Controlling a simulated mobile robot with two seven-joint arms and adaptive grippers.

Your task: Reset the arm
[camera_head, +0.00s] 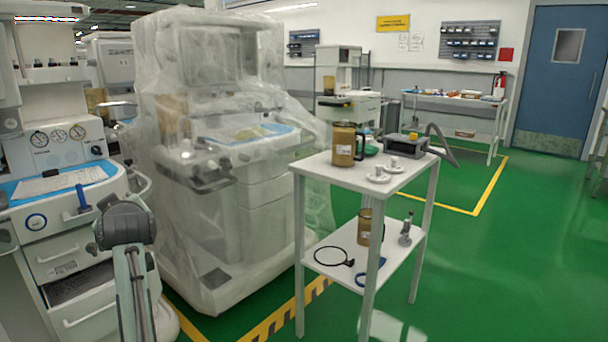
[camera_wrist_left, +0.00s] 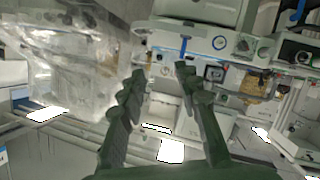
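My left arm (camera_head: 135,285) rises from the bottom of the head view at the lower left, in front of the left anaesthesia cart (camera_head: 75,190). Its dark rounded joint is at the top, and the fingers cannot be made out there. In the left wrist view my left gripper (camera_wrist_left: 160,78) shows two dark fingers spread apart with nothing between them. Behind the fingers, that view shows cart equipment with a blue-edged panel (camera_wrist_left: 200,42). My right arm and right gripper are in neither view.
A plastic-covered machine (camera_head: 215,160) stands right of my left arm. A white two-shelf trolley (camera_head: 335,177) holds a brown jar (camera_head: 344,147), white discs and a grey device (camera_head: 407,145). Green floor (camera_head: 470,270) is open at the right. A blue door (camera_head: 560,80) is at the back.

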